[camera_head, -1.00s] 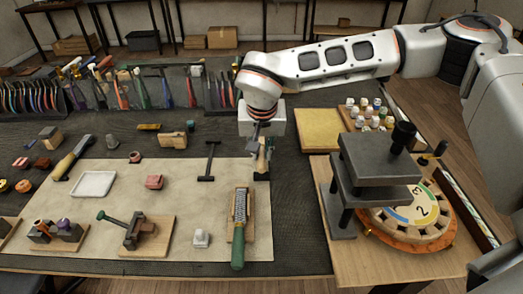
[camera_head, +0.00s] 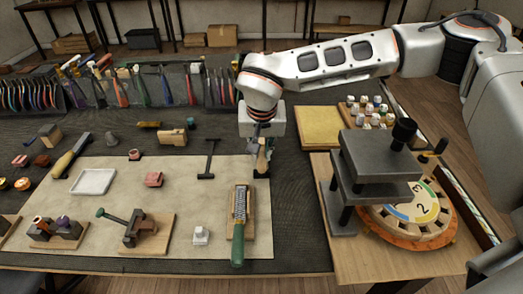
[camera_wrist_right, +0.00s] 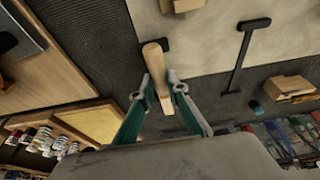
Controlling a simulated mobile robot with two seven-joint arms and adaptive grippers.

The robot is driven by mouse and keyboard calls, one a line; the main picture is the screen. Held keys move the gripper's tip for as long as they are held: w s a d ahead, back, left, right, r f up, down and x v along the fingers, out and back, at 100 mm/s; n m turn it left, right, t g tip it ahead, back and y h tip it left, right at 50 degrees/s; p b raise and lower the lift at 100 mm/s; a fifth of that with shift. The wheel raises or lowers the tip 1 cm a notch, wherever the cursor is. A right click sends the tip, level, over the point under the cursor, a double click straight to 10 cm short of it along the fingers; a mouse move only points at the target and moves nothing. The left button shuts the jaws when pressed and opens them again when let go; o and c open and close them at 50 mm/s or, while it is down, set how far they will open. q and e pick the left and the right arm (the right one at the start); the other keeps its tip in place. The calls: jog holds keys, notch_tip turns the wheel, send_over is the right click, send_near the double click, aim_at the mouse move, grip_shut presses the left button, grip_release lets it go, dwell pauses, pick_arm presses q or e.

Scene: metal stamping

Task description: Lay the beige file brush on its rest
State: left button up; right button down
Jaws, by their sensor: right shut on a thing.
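My right gripper (camera_wrist_right: 168,95) is shut on a beige wooden-looking piece, which I take to be the file brush (camera_wrist_right: 156,64). In the head view the right gripper (camera_head: 262,140) hangs at the right edge of the beige mat, and the brush (camera_head: 262,160) shows only as a small strip below it. A dark piece shows just beyond the brush's end; I cannot tell whether they touch. A black I-shaped bar with a crosspiece at each end (camera_head: 209,160) lies to the left, perhaps a rest. The left gripper is out of view.
A green-handled file (camera_head: 238,250) lies on a wooden board in front. A dark press-like stand (camera_head: 378,155) and a numbered round dial (camera_head: 425,215) stand at the right. A yellow pad (camera_head: 320,127) lies behind them. Racked tools line the back.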

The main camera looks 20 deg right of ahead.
jog(key=c, duration=1.9)
grip_release()
jog(key=v, duration=1.2)
